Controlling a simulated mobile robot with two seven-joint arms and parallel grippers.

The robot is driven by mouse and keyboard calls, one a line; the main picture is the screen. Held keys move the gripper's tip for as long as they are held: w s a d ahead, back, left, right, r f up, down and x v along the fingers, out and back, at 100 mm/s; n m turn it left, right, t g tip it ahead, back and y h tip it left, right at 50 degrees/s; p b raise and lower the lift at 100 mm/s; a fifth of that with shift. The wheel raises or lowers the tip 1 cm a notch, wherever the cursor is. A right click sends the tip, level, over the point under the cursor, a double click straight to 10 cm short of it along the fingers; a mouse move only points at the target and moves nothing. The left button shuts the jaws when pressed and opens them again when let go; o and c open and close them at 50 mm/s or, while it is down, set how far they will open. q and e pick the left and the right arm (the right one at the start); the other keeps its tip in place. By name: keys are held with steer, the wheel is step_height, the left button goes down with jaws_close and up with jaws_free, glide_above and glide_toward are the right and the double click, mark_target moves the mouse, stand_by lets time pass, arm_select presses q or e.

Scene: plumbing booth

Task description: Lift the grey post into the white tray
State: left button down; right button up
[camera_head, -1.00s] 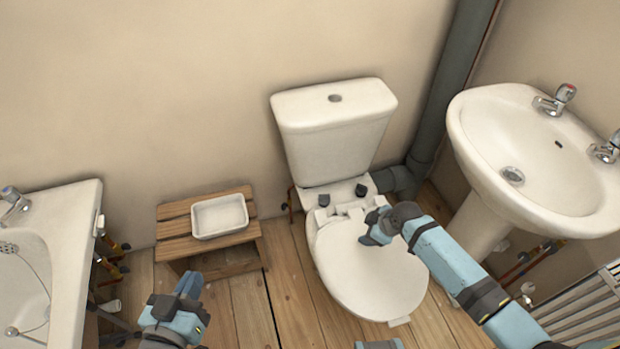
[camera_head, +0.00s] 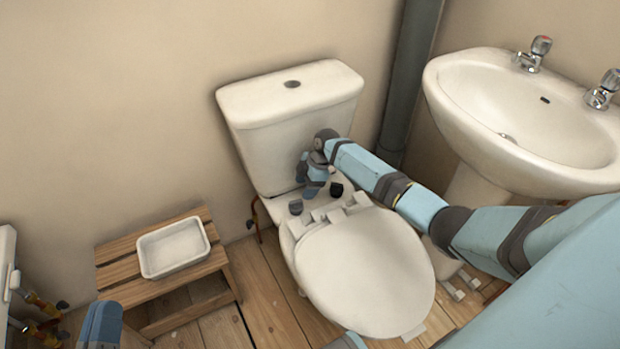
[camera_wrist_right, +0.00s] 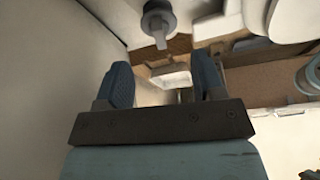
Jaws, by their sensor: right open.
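My right gripper (camera_head: 311,186) is just above the ledge, in front of the cistern. Its fingers (camera_wrist_right: 163,82) are open with nothing between them. The white tray (camera_head: 144,262) sits empty on a wooden stool at the left. My left gripper (camera_head: 102,325) shows only partly at the bottom left.
The wooden stool (camera_head: 118,272) stands left of the toilet (camera_head: 365,270). The cistern (camera_head: 290,110) rises close behind my right gripper. A basin (camera_head: 470,120) and a dark pipe (camera_head: 408,90) are at the right. A bath edge is at the far left.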

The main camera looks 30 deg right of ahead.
mark_target(297, 200)
arm_select(q)
steer(key=shift+g, duration=0.9)
steer(key=f+b, duration=0.1)
steer(key=f, duration=0.1)
steer(key=f+b, duration=0.1)
steer(key=f, duration=0.1)
steer(key=shift+w+d+f, duration=0.15)
steer(key=shift+w+f, duration=0.05)
steer(key=shift+f, duration=0.15)
arm_select(e)
steer(key=x, duration=0.7)
steer(key=shift+w+a+f, duration=0.1)
steer(key=shift+a+f, duration=0.05)
steer(key=shift+f, duration=0.2)
steer(key=c, duration=0.7)
steer(key=shift+o, duration=1.2)
steer(key=shift+c, duration=0.9)
arm_select(q)
steer(key=shift+r, duration=0.15)
arm_select(e)
steer(key=shift+r, duration=0.25)
